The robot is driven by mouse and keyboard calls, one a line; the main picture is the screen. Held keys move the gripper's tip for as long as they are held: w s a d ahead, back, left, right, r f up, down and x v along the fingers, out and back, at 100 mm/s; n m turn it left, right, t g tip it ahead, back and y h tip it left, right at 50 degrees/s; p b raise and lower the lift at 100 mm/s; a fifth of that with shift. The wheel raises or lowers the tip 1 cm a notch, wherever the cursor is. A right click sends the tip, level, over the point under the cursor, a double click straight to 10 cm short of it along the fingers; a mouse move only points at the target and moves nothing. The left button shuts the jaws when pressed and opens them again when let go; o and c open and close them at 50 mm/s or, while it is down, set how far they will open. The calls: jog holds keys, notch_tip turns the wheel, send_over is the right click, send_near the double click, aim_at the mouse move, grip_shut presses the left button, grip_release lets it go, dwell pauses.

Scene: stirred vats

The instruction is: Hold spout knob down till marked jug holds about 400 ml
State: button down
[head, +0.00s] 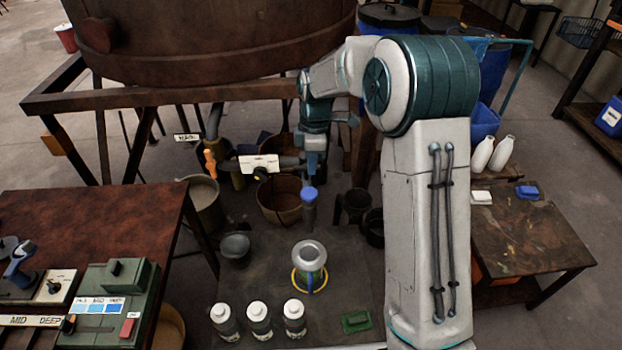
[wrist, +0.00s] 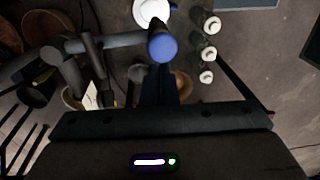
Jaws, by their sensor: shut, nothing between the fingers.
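The spout knob (head: 309,193) is a blue cap on a grey spout, above the dark table's back edge. It also shows in the wrist view (wrist: 162,47), just beyond my fingertips. My gripper (head: 314,168) is shut and empty, pointing down close above the knob; I cannot tell whether it touches. In the wrist view the closed fingers (wrist: 160,78) line up with the knob. A jug (head: 309,256) with a pale round rim and a yellow ring near its base stands on the table in front of the spout. Its fill level and marks are too small to read.
Several white-capped bottles (head: 259,318) stand along the table's front, with a green block (head: 355,321) to their right. A grey cup (head: 235,248) is left of the jug. A pipe with an orange-handled valve (head: 210,163) is behind. The large rusty vat (head: 210,40) is above.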

notch_tip(320, 180, up, 6)
jog(key=shift+w+r, duration=0.15)
jog(key=shift+w, duration=0.2)
jog(key=shift+d, duration=0.1)
jog(key=s+d+r+m+t, duration=0.1)
jog(key=s+d+r+m, duration=0.2)
jog(key=s+m, duration=0.35)
jog(key=s+d+r+m+t, duration=0.2)
jog(key=s+d+r+m, duration=0.15)
jog(key=s, duration=0.55)
jog(key=s+d+f+m, duration=0.1)
jog(key=s+d+m, duration=0.1)
jog(key=s+m, duration=0.2)
jog(key=s+d+f+m+t, duration=0.1)
jog(key=s+m, duration=0.3)
jog(key=s, duration=0.4)
jog(key=shift+s+d+f+h, duration=0.3)
jog(key=shift+s+d+f, duration=0.05)
jog(key=shift+d+f, duration=0.15)
jog(key=shift+r, duration=0.1)
dwell(1.2)
